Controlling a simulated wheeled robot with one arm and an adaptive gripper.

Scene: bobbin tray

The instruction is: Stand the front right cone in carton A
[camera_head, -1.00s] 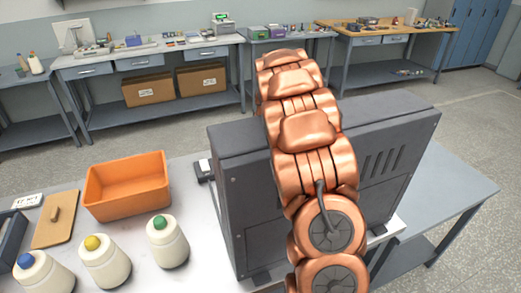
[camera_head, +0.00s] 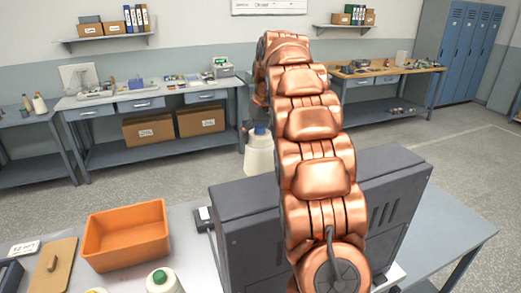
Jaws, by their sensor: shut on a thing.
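My gripper (camera_head: 258,122) is at the cone's top, mostly hidden by my arm, and is shut on this cone. A cone with a green top (camera_head: 162,283) and one with a yellow top (camera_head: 97,291) show at the bottom edge, mostly cut off. Two brown cartons, a left one (camera_head: 148,133) and a right one (camera_head: 201,122), sit on the lower shelf of the far bench. Their labels are too small to read, so I cannot tell which is carton A.
An orange bin (camera_head: 126,236) stands on the near table, with a wooden board (camera_head: 48,268) to its left. A large dark machine (camera_head: 385,215) fills the table's right part, under my arm. Open floor (camera_head: 160,185) lies between table and far bench.

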